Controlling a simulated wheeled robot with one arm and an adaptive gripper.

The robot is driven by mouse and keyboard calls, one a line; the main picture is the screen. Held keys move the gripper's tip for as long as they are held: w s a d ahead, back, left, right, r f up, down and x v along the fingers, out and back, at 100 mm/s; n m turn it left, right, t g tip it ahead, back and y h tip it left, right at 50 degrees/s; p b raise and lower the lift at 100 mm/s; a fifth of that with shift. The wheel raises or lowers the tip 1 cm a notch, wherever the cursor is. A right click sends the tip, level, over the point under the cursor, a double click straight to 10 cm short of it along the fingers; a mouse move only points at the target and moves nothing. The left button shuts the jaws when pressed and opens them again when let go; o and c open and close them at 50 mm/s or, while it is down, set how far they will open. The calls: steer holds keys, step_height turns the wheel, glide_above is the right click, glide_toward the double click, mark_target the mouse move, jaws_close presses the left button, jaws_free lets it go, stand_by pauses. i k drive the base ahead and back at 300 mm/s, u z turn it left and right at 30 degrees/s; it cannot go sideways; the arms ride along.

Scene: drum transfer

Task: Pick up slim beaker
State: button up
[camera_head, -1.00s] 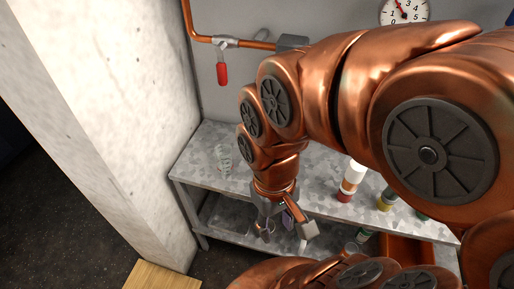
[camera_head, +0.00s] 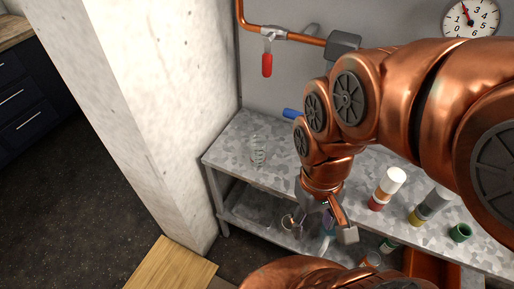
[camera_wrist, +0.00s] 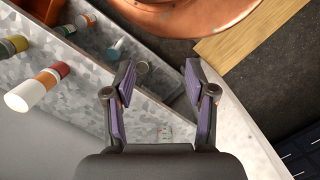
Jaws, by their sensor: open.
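A clear slim glass beaker (camera_head: 258,150) stands upright on the grey metal table, near its left end. In the wrist view the beaker (camera_wrist: 165,132) shows faintly between my fingers, close to the table edge. My gripper (camera_head: 321,225) is open and empty, hanging to the right of the beaker and nearer the table's front edge in the head view. Both fingers are spread in the wrist view (camera_wrist: 158,85), and neither touches the beaker.
The metal table (camera_head: 228,152) abuts a concrete pillar (camera_head: 140,110). White-red (camera_head: 388,187) and grey-yellow (camera_head: 430,204) containers stand right of my arm. A blue item (camera_head: 291,113) lies behind it. Small vessels (camera_head: 328,241) sit below. A wooden surface (camera_head: 172,266) is front left.

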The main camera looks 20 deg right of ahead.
mark_target(258, 143)
steer(key=z, duration=2.85)
steer(key=k, duration=1.55)
steer(key=u, duration=2.25)
steer(key=i, duration=0.5)
steer(key=z, duration=0.05)
